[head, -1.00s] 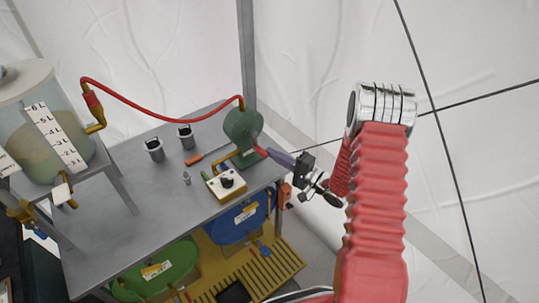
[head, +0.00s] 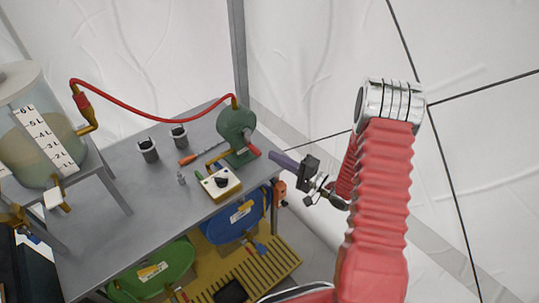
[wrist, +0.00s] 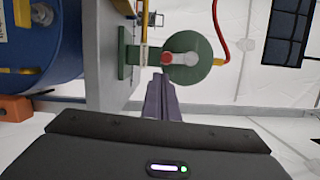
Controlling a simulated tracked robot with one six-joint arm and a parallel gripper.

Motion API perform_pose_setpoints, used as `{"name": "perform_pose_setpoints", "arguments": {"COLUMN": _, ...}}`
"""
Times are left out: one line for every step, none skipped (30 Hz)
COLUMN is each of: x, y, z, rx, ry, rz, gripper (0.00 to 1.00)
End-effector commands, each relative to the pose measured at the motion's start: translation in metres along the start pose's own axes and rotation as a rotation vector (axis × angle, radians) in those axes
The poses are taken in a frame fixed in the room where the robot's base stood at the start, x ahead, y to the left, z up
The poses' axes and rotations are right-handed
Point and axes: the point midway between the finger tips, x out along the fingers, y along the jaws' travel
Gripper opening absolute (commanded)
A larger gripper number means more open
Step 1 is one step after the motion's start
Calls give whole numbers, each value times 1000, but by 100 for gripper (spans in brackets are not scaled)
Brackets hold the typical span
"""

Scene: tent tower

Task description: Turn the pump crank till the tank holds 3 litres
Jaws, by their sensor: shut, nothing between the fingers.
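The green pump (head: 237,124) stands at the right end of the grey table. Its red crank handle (head: 254,151) points toward my gripper. In the wrist view the pump (wrist: 205,72) shows face on, with the red handle (wrist: 167,58) at the left end of a grey crank arm (wrist: 182,59). My gripper (head: 271,154) has purple fingers, shut and empty, a small gap from the handle's end. The fingers (wrist: 160,78) sit just below the handle in the wrist view. The clear tank (head: 20,150) at left holds tan liquid behind a litre scale (head: 45,139); I cannot read the exact level.
A red hose (head: 150,117) links pump and tank. On the grey table (head: 125,165) are two dark-topped cups (head: 148,151), a screwdriver (head: 188,159) and a cream box with a black knob (head: 220,184). Blue (head: 235,222) and green (head: 160,270) drums stand below. Tent wall lies right.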

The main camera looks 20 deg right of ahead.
Motion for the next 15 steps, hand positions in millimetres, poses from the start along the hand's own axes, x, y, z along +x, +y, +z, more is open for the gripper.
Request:
{"name": "perform_pose_setpoints", "arguments": {"x": -9, "y": 0, "z": -1, "rx": 2, "ry": 4, "rz": 0, "gripper": 0}}
{"name": "perform_pose_setpoints", "arguments": {"x": -14, "y": 0, "z": -1, "rx": 1, "ry": 4, "rz": -1, "gripper": 0}}
{"name": "perform_pose_setpoints", "arguments": {"x": -20, "y": 0, "z": -1, "rx": 1, "ry": 4, "rz": -1, "gripper": 0}}
{"name": "perform_pose_setpoints", "arguments": {"x": -25, "y": 0, "z": -1, "rx": 0, "ry": 4, "rz": -1, "gripper": 0}}
{"name": "perform_pose_setpoints", "arguments": {"x": -29, "y": 0, "z": -1, "rx": 0, "ry": 4, "rz": -1, "gripper": 0}}
{"name": "perform_pose_setpoints", "arguments": {"x": -35, "y": 0, "z": -1, "rx": 1, "ry": 4, "rz": -1, "gripper": 0}}
{"name": "perform_pose_setpoints", "arguments": {"x": -40, "y": 0, "z": -1, "rx": 1, "ry": 4, "rz": -1, "gripper": 0}}
{"name": "perform_pose_setpoints", "arguments": {"x": -44, "y": 0, "z": 0, "rx": 1, "ry": 4, "rz": -1, "gripper": 0}}
{"name": "perform_pose_setpoints", "arguments": {"x": -50, "y": 0, "z": 0, "rx": 1, "ry": 4, "rz": -1, "gripper": 0}}
{"name": "perform_pose_setpoints", "arguments": {"x": -54, "y": 0, "z": -1, "rx": 1, "ry": 4, "rz": -1, "gripper": 0}}
{"name": "perform_pose_setpoints", "arguments": {"x": -59, "y": 0, "z": 0, "rx": 1, "ry": 4, "rz": -1, "gripper": 0}}
{"name": "perform_pose_setpoints", "arguments": {"x": -65, "y": 0, "z": 0, "rx": 1, "ry": 4, "rz": -1, "gripper": 0}}
{"name": "perform_pose_setpoints", "arguments": {"x": -69, "y": 0, "z": 0, "rx": 1, "ry": 4, "rz": -1, "gripper": 0}}
{"name": "perform_pose_setpoints", "arguments": {"x": -73, "y": 0, "z": 0, "rx": 1, "ry": 4, "rz": -1, "gripper": 0}}
{"name": "perform_pose_setpoints", "arguments": {"x": -78, "y": 0, "z": 0, "rx": 0, "ry": 4, "rz": -1, "gripper": 0}}
